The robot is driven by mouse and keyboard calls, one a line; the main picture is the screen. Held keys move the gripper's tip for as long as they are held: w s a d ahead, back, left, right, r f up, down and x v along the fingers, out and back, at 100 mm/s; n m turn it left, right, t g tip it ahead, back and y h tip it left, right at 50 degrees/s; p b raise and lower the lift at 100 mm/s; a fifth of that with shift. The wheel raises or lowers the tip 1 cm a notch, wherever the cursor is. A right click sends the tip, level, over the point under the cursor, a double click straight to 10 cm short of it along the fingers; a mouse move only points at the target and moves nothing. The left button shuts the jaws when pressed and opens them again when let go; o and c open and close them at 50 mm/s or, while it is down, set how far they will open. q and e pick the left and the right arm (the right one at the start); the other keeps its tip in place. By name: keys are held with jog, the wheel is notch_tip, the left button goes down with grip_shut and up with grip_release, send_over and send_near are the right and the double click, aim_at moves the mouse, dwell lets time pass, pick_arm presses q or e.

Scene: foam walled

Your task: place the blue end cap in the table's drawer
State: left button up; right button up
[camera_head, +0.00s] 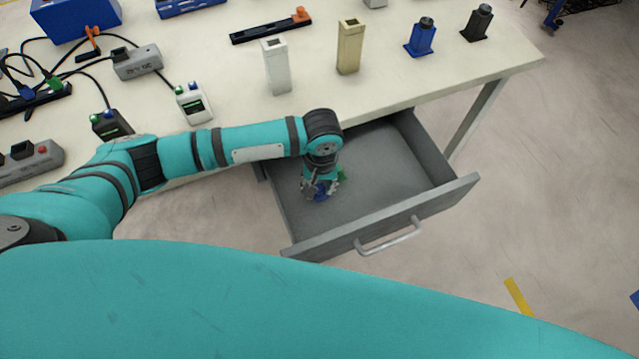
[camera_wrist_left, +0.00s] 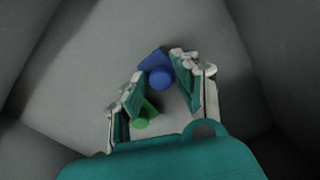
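The blue end cap (camera_wrist_left: 160,77) is inside the grey drawer (camera_head: 385,178), which is pulled out under the table. My left gripper (camera_head: 322,190) reaches down into the drawer. In the left wrist view, its fingers (camera_wrist_left: 158,75) stand apart, with the cap at their tips; I cannot tell whether they touch it. The cap shows partly in the head view (camera_head: 320,196), at the fingertips. A green piece (camera_wrist_left: 144,114) appears near the left-hand finger, partly hidden; its green shows beside the gripper in the head view (camera_head: 342,176). My right gripper is not in view.
The drawer's front panel with its handle (camera_head: 391,236) and its walls surround the gripper. On the table (camera_head: 225,70) stand a white post (camera_head: 276,68), a beige post (camera_head: 349,47), a blue piece (camera_head: 421,37) and a black piece (camera_head: 477,22). The drawer's right part is clear.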

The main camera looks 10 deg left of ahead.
aim_at(321, 188)
pick_arm(q)
jog(key=shift+o, duration=0.9)
jog(key=shift+r, duration=0.3)
notch_tip(321, 188, up, 12)
jog(key=p, duration=0.1)
jog(key=shift+d+f, duration=0.1)
